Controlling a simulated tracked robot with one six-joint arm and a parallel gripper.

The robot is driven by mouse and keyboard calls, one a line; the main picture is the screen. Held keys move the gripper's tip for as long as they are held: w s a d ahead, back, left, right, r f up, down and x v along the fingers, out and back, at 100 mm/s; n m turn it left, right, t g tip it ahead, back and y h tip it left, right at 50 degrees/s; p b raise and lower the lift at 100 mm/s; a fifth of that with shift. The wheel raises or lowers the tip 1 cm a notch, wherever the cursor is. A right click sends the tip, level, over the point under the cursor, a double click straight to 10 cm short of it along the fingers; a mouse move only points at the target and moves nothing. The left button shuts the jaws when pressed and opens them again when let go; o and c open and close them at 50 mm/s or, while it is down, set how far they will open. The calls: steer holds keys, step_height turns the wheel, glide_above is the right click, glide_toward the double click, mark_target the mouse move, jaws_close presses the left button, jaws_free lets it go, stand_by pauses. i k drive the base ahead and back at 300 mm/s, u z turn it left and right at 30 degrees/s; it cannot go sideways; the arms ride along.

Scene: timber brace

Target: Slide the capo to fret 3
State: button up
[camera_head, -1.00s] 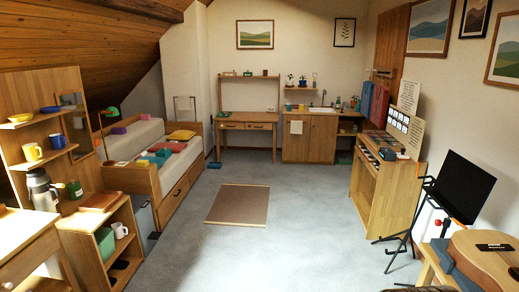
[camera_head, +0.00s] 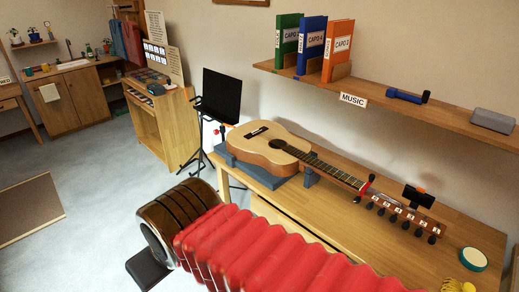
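The acoustic guitar (camera_head: 255,148) lies on a wooden bench, its body to the left and its dark neck (camera_head: 325,168) running right towards the headstock. A small red clamp, which looks like the capo (camera_head: 367,184), sits on the neck close to the headstock. The fret it stands at is too small to tell. A black clip with an orange mark (camera_head: 418,195) sits on the headstock. My gripper is not seen in this view.
A shelf (camera_head: 380,95) with binders marked CAPO hangs above. A black music stand (camera_head: 221,100) stands left of the guitar. A large red ribbed form (camera_head: 280,255) fills the foreground; I cannot tell what it is.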

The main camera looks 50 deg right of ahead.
mark_target(371, 177)
steer(key=z, duration=2.6)
